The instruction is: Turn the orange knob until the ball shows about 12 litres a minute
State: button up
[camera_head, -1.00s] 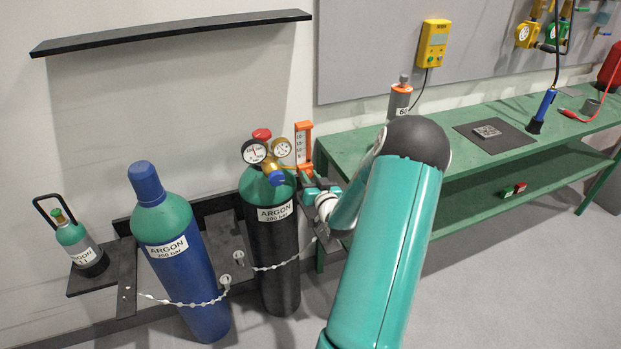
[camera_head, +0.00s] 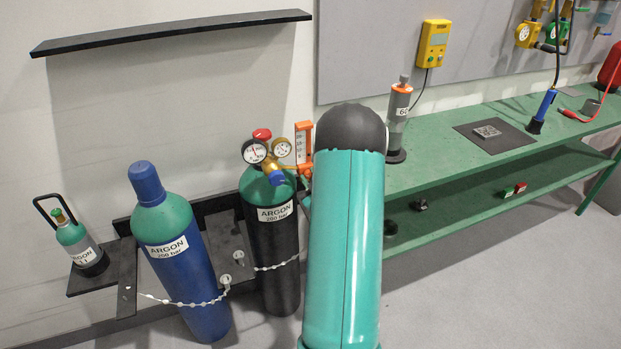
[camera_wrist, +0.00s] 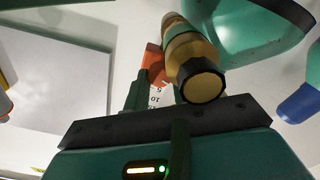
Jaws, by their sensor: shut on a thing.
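The flowmeter (camera_head: 303,145) has an orange frame and a pale numbered scale. It stands beside the gauges on the black argon cylinder (camera_head: 272,240), partly covered by my arm. In the wrist view its scale (camera_wrist: 157,94) shows some numbers, but I cannot make out the ball or a reading. My gripper (camera_wrist: 156,86) is hidden behind my arm in the head view. In the wrist view its fingers reach up to an orange part (camera_wrist: 153,62), and it is shut on what appears to be the orange knob. The knob's outline is mostly hidden.
A brass fitting with a black end (camera_wrist: 201,80) is close to the fingers. Two round gauges (camera_head: 255,151) sit left of the flowmeter. A blue argon cylinder (camera_head: 185,270) stands further left. The green bench (camera_head: 430,160) is on the right, with a grey cylinder (camera_head: 398,110) on it.

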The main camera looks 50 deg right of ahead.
jog(key=shift+n, duration=0.3)
jog(key=o, duration=1)
jog(key=v, duration=1.3)
jog(key=shift+s+a, duration=0.15)
jog(key=shift+s, duration=0.2)
